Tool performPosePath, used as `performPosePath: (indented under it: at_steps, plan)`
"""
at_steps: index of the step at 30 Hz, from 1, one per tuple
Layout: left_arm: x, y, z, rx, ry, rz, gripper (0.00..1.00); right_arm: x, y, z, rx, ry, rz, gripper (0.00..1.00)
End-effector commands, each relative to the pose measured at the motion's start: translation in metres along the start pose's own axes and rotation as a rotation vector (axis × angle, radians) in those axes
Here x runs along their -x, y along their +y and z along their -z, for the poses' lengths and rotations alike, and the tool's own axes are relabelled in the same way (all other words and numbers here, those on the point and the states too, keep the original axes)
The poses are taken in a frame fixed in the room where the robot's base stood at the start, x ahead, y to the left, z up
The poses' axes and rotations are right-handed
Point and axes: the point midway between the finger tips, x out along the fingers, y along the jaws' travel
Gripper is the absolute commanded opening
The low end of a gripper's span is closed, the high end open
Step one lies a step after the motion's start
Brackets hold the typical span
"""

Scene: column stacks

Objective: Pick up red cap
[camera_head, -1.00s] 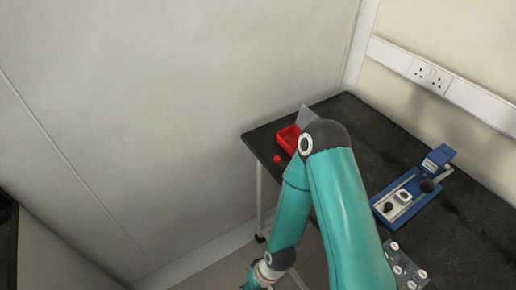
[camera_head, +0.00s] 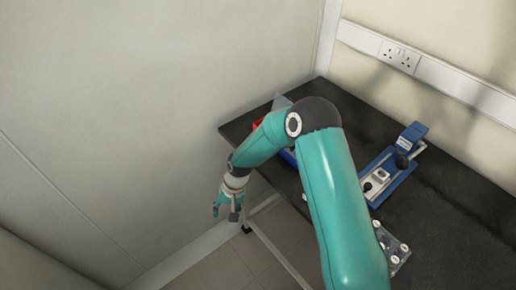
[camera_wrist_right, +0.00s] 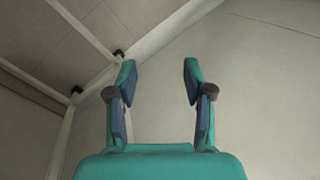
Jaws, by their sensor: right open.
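The red cap does not show now; my right arm covers the part of the table where a small red round thing showed earlier. A bit of the red tray (camera_head: 257,124) shows past my arm at the table's far left corner. My right gripper (camera_head: 227,214) hangs beyond the table's left edge, near the wall and apart from the tray. In the right wrist view its two fingers (camera_wrist_right: 160,78) are spread wide with nothing between them. My left gripper is not in view.
The dark table (camera_head: 450,215) holds a blue fixture (camera_head: 395,172) with a raised block. A grey plate with several white discs (camera_head: 391,247) lies at the near side. A blue thing (camera_head: 288,157) is mostly hidden behind my arm. A wall stands left of the table.

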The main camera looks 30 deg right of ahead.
Motion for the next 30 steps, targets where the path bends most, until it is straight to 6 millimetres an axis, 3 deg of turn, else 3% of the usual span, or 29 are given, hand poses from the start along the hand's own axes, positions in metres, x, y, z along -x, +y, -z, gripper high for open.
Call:
performPosePath:
  at_steps: [1,3,6,9,12,15,18,21,30]
  plan:
    - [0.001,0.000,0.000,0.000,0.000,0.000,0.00,0.030,-0.004,0.036,-0.053,0.029,-0.019,0.52]
    - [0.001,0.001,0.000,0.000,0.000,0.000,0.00,0.072,-0.003,0.071,-0.138,0.049,-0.058,0.52]
    - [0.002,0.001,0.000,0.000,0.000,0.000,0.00,0.139,0.004,0.108,-0.275,0.082,-0.114,0.52]
    - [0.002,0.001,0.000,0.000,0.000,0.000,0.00,0.204,0.013,0.128,-0.415,0.117,-0.162,0.52]
    - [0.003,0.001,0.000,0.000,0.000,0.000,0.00,0.259,0.023,0.135,-0.542,0.146,-0.196,0.52]
    - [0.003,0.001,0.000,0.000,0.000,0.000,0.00,0.297,0.031,0.133,-0.638,0.164,-0.217,0.52]
    - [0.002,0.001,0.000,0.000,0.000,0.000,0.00,0.317,0.036,0.130,-0.694,0.172,-0.230,0.52]
    - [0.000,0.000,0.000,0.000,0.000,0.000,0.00,0.318,0.040,0.129,-0.717,0.173,-0.236,0.52]
    - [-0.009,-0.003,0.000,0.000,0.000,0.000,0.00,0.263,0.056,0.132,-0.719,0.169,-0.239,0.52]
